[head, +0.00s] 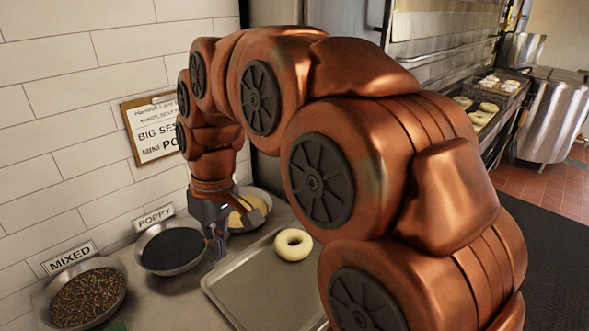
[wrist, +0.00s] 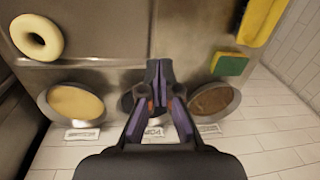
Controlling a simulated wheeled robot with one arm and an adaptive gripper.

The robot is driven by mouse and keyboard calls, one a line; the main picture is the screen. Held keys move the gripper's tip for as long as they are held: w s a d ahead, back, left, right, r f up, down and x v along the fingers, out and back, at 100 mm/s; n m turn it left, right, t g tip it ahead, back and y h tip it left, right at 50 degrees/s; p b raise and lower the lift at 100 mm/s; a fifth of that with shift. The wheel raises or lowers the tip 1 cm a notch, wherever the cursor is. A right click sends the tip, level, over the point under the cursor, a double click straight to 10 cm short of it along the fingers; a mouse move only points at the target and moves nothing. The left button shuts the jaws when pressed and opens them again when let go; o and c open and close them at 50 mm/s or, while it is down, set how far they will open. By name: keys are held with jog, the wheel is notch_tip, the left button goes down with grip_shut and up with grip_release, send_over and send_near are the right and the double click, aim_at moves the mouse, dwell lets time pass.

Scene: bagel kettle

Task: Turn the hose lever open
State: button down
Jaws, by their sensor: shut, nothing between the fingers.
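I cannot make out a hose or a hose lever in either view. My gripper (head: 217,243) points down over the counter, beside the poppy bowl (head: 172,250) in the head view. In the wrist view my gripper (wrist: 159,72) shows its two dark fingers brought together at the tips with nothing between them. It hides most of the middle bowl there.
A tray (head: 240,293) bears a pale bagel (head: 281,248). A mixed-seed bowl (head: 88,298) and a pale-seed bowl (head: 262,200) flank the poppy bowl. A metal pot (head: 550,120) stands far right.

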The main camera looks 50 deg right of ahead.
jog(key=w+d+r+t, duration=0.1)
jog(key=w+d+r, duration=0.2)
jog(key=w+d, duration=0.4)
jog(key=w+d+r+t+b, duration=0.1)
jog(key=w+d+r+t, duration=0.15)
jog(key=d, duration=1.05)
jog(key=w+d+r+t+b, duration=0.1)
jog(key=w+d+r+b, duration=0.15)
jog(key=d, duration=1.05)
notch_tip(320, 180, down, 11)
jog(key=p, duration=0.3)
jog(key=shift+h+p, duration=0.3)
jog(key=shift+p, duration=0.05)
jog(key=shift+d+r+g, duration=0.1)
jog(key=shift+g, duration=0.15)
